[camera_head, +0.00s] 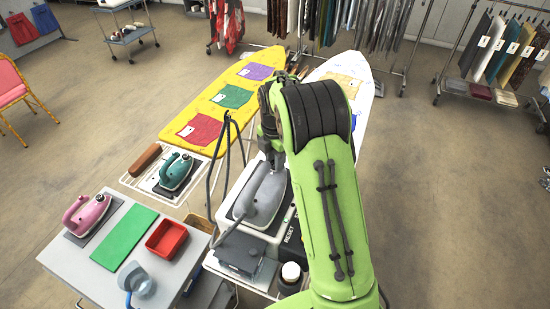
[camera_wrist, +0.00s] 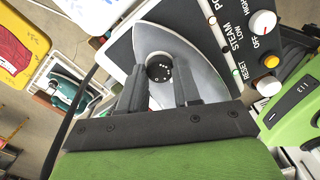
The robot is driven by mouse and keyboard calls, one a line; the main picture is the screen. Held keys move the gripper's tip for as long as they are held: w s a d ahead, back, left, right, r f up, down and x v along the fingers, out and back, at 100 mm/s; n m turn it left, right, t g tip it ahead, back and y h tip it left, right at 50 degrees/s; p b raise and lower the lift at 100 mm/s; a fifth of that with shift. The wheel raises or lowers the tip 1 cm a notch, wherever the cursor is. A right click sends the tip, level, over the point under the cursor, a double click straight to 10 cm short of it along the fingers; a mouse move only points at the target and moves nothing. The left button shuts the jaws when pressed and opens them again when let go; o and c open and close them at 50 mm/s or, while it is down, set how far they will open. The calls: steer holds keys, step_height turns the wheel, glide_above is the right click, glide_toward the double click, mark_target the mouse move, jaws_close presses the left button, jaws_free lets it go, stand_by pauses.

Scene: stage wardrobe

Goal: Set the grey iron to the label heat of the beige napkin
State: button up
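The grey iron (camera_head: 265,195) rests on its steam station. In the wrist view the iron (camera_wrist: 187,45) shows a round black dial (camera_wrist: 159,70) with small white marks; I cannot read its setting. My gripper (camera_wrist: 160,92) is open, its two dark fingers apart on either side of the dial in the picture. I cannot tell whether they touch it. In the head view my gripper (camera_head: 273,157) is above the iron, partly hidden by my arm. A beige napkin (camera_head: 345,84) lies on the white ironing board; its label is too small to read.
The station panel has a white knob (camera_wrist: 263,22) and several buttons. A teal iron (camera_head: 176,172) and a pink iron (camera_head: 87,213) stand at the left. The yellow board (camera_head: 205,108) holds red, green and purple napkins. A dark cord loops beside my gripper.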

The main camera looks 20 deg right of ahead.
steer(key=c, duration=0.4)
steer(key=shift+m, duration=0.3)
steer(key=m, duration=0.5)
steer(key=shift+m, duration=0.3)
steer(key=m, duration=0.5)
steer(key=shift+w, duration=0.1)
steer(key=m, duration=0.6)
steer(key=shift+m, duration=0.3)
steer(key=m, duration=0.5)
steer(key=shift+m, duration=0.3)
